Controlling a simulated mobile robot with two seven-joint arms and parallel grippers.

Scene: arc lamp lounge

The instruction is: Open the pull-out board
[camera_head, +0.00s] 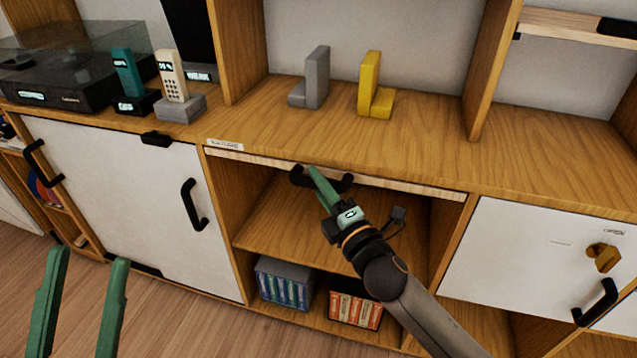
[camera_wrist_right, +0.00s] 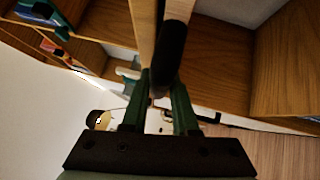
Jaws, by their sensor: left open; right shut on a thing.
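The pull-out board (camera_head: 410,186) is a thin, pale wooden strip just under the wooden top. Its front edge looks about level with the cabinet front. A black bar handle (camera_head: 343,184) sits on its front; it also shows in the right wrist view (camera_wrist_right: 172,50). My right gripper (camera_head: 314,172) has its green fingers shut on this handle, partly hiding it. In the right wrist view the fingers (camera_wrist_right: 164,85) close around the handle's near end. My left gripper (camera_head: 89,257) is open and empty at the lower left, apart from the cabinet.
Grey and yellow bookends (camera_head: 375,90) and two phones (camera_head: 172,82) stand on the top. An open compartment below the board holds boxes of books (camera_head: 285,285). Floor is clear.

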